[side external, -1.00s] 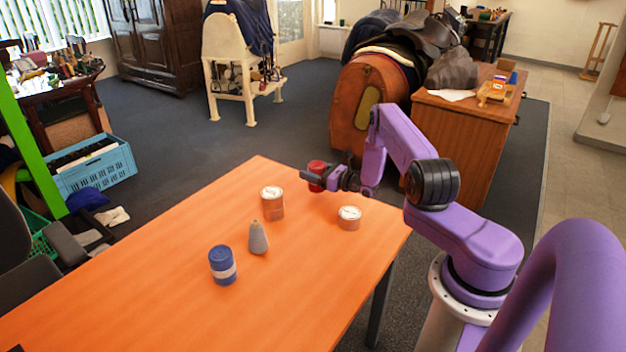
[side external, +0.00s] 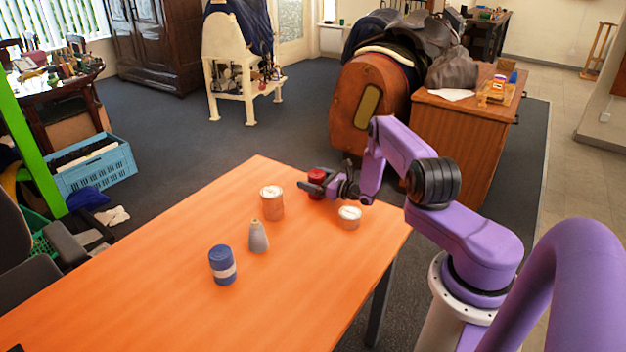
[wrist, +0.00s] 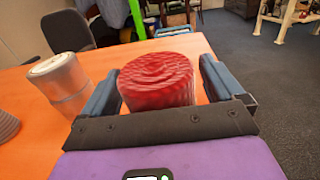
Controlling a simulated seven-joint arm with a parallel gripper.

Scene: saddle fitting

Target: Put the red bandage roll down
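The red bandage roll (side external: 316,178) is near the far edge of the orange table, and appears to stand upright on it. In the wrist view the roll (wrist: 157,82) sits between the two fingers of my gripper (wrist: 162,90). The fingers are spread, with a strip of table showing between the roll and the right finger. The left finger is very close to the roll; I cannot tell if it touches. In the side view my gripper (side external: 322,187) is low around the roll. The roll's base is partly hidden by the fingers.
A grey cone (side external: 258,237) and a blue roll with a pale band (side external: 222,266) stand nearer. The table's (side external: 150,300) near left part is clear.

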